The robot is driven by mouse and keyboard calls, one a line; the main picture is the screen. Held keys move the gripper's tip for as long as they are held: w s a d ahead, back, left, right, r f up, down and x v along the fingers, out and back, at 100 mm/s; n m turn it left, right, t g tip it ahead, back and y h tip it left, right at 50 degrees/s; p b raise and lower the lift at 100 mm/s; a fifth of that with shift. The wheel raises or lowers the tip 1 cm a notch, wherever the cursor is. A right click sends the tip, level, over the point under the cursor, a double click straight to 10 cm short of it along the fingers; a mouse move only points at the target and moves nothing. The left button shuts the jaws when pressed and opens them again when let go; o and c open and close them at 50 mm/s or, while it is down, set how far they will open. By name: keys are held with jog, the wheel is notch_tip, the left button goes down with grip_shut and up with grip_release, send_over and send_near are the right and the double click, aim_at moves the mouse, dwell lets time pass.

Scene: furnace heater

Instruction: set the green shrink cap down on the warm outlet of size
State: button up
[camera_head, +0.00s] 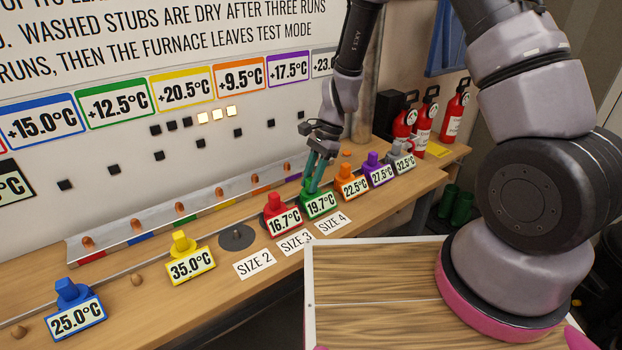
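The green cap (320,205) bears a 19.7°C display and stands in the row on the bench, between the red and orange caps. My gripper (314,178) points down at it with teal fingers at its top. The fingers hide the cap's upper part, so I cannot tell whether they grip it. Several copper-coloured outlets (180,208) line a sloping metal rail (135,215) behind the row, above coloured strips. Labels SIZE 2 (255,263), SIZE 3 (296,242) and SIZE 4 (333,223) lie along the front edge. Nothing visible shows which outlet is warm.
Blue (74,302), yellow (190,256), red (281,217), orange (351,184), purple (377,170) and grey (401,159) display caps stand along the bench. A dark disc (237,237) lies between yellow and red. Fire extinguishers (424,122) stand behind right.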

jog(key=o, duration=0.4)
jog(key=shift+r, duration=0.1)
jog(key=v, duration=1)
jog(key=shift+w+d+r, duration=0.15)
jog(key=shift+w+r, duration=0.05)
jog(key=shift+r, duration=0.05)
